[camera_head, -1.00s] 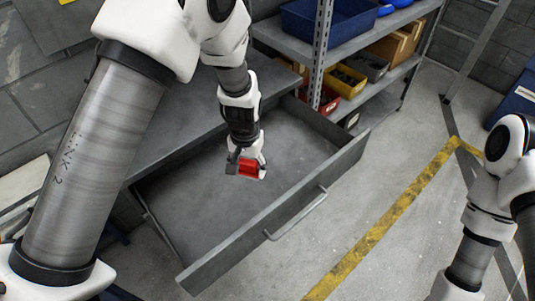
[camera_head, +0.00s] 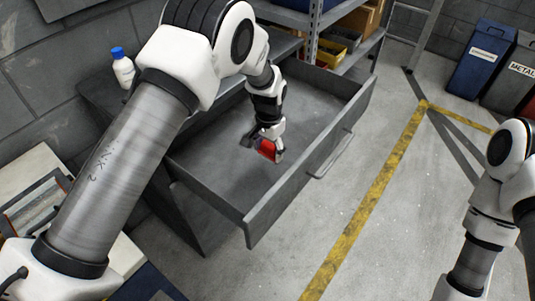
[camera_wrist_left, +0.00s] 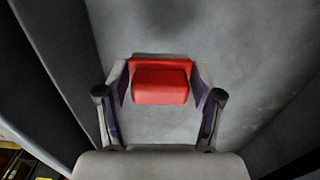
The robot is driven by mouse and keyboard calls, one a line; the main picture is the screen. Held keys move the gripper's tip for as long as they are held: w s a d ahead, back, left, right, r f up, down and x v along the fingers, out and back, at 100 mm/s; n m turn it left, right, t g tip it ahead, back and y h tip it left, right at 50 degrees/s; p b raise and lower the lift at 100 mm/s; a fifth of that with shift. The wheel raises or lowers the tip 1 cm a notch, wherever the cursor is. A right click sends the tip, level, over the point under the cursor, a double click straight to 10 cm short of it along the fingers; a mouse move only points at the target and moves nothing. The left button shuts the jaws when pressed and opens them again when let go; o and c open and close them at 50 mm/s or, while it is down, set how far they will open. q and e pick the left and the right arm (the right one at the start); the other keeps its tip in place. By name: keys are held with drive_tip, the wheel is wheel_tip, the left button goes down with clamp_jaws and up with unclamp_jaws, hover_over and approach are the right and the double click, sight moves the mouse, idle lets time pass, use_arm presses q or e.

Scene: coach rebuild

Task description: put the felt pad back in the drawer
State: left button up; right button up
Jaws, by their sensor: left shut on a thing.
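The felt pad (camera_head: 267,150) is a small red block. My left gripper (camera_head: 264,148) is shut on it and holds it over the open grey drawer (camera_head: 215,178). In the left wrist view the red pad (camera_wrist_left: 160,82) sits between the two fingers of the left gripper (camera_wrist_left: 159,90), with the grey drawer floor (camera_wrist_left: 245,60) behind it. A soft dark shadow lies on that floor; the gap between pad and floor is hard to tell. My right arm shows at the right edge of the head view, but its gripper is out of view.
The drawer's front with its bar handle (camera_head: 332,157) faces the open floor. A shelf rack (camera_head: 325,25) with bins stands behind. A white bottle with a blue cap (camera_head: 122,68) stands on the bench top. Blue and grey waste bins (camera_head: 483,60) stand at the far right.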

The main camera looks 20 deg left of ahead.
sight(269, 167)
use_arm(q)
drive_tip(key=f, duration=0.5)
drive_tip(key=shift+w+d, duration=0.15)
drive_tip(key=shift+w, duration=0.1)
drive_tip(key=shift+s+r, duration=0.15)
drive_tip(key=o, duration=1.2)
drive_tip(key=shift+f, duration=0.25)
drive_tip(key=shift+r, duration=0.1)
wheel_tip(269, 167, up, 12)
drive_tip(key=shift+r+b, duration=0.15)
drive_tip(key=shift+b, duration=0.35)
